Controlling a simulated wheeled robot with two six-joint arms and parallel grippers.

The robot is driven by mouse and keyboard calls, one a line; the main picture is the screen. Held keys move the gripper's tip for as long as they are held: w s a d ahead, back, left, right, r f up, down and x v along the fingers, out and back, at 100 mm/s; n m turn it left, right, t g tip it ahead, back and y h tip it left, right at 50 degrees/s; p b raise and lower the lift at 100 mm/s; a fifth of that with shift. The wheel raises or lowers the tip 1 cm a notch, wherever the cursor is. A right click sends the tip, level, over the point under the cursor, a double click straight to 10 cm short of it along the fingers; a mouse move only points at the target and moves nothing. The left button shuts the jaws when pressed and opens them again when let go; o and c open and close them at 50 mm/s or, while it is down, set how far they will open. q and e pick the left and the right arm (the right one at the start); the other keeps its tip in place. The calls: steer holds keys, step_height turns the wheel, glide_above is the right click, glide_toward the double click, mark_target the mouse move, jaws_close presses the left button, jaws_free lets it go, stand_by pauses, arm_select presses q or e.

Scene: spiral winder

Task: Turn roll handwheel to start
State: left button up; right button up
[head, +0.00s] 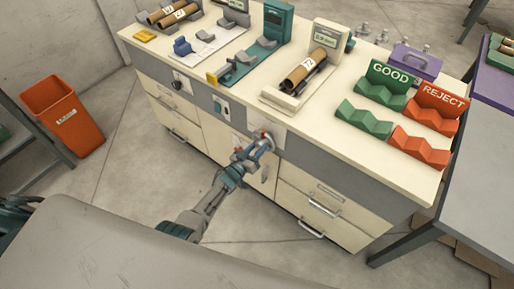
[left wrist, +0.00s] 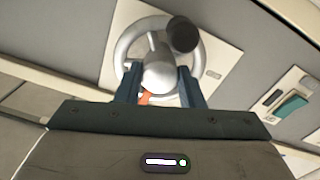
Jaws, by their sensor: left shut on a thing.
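The roll handwheel (left wrist: 113,62) is a silvery ring on a pale plate on the front of the workbench cabinet. It has a black knob (left wrist: 182,34) at its upper right and a rounded metal hub (left wrist: 158,72) in the middle. My left gripper (left wrist: 158,88) has its two dark blue fingers on either side of the hub, shut on it. In the head view my left gripper (head: 254,149) reaches the cabinet front and hides most of the wheel. A small orange-red part shows between the fingers. My right gripper is not in view.
The cream workbench (head: 343,153) carries a brown roll (head: 305,72) on a stand, green GOOD racks (head: 362,118) and orange REJECT racks (head: 421,147). A green switch (head: 217,107) sits left of the wheel. Drawers are below. An orange bin (head: 69,117) stands at left.

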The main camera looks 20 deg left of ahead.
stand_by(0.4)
arm_select(q)
steer(key=o, duration=1)
steer(key=shift+s, duration=0.1)
steer(key=v, duration=1)
steer(key=shift+s+a, duration=0.15)
steer(key=shift+s, duration=0.15)
steer(key=s+a+f+n+g+y+b, duration=0.1)
steer(key=s+a+f+g+y, duration=0.25)
steer(key=s+f, duration=0.75)
steer(key=s+a+f+g+y+b, duration=0.1)
steer(key=s+a+f+g+y, duration=0.25)
steer(key=s+f, duration=0.75)
steer(key=s+f+g, duration=0.3)
steer(key=s+f, duration=0.1)
steer(key=s, duration=0.4)
steer(key=s+a+f+g, duration=0.1)
steer(key=s+f+g, duration=0.2)
steer(key=s, duration=0.6)
steer(key=s+f+m+g+b, duration=0.1)
steer(key=s+f+g, duration=0.1)
steer(key=s+f, duration=0.4)
steer(key=shift+s+a+g, duration=0.15)
steer(key=shift+s+g, duration=0.05)
steer(key=shift+s, duration=0.55)
steer(key=shift+s+a+g, duration=0.2)
steer(key=shift+s, duration=0.5)
